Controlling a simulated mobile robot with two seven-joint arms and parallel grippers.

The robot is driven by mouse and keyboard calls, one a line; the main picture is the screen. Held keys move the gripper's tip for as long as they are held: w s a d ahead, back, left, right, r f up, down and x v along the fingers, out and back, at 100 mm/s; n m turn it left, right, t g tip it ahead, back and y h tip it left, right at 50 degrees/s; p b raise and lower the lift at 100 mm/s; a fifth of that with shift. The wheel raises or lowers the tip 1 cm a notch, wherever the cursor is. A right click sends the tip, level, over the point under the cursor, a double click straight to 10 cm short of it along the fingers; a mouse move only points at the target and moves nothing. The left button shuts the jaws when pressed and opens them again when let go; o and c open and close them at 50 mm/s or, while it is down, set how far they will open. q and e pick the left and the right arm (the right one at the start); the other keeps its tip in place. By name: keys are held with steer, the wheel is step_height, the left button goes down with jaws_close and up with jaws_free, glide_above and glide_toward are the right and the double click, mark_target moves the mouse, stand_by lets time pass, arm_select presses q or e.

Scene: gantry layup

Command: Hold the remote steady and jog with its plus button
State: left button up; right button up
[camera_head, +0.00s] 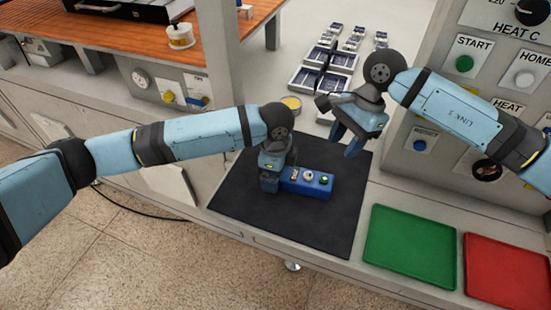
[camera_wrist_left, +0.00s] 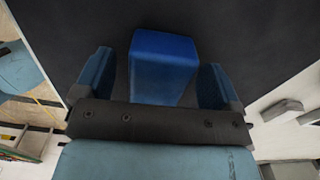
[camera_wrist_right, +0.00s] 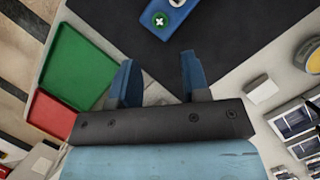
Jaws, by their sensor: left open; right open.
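The blue remote (camera_head: 315,188) lies on the black mat (camera_head: 318,225) in the head view. A white knob or button (camera_head: 308,177) and a green button (camera_head: 325,180) show on its top; the green one carries a white plus in the right wrist view (camera_wrist_right: 159,19). My left gripper (camera_head: 270,183) is at the remote's left end. In the left wrist view the remote's end (camera_wrist_left: 162,68) lies between its open fingers, with gaps on both sides. My right gripper (camera_head: 345,138) is open and empty, above the mat behind and right of the remote.
A green tray (camera_head: 410,245) and a red tray (camera_head: 505,270) lie right of the mat. A control panel with START (camera_head: 464,64) and HOME buttons stands at the right. Several small boxes (camera_head: 305,78) and a yellow-topped tin (camera_head: 292,103) stand behind the mat.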

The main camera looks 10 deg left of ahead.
arm_select(q)
steer(key=shift+f, duration=0.3)
steer(key=c, duration=1.2)
arm_select(e)
steer(key=shift+c, duration=0.4)
jaws_close()
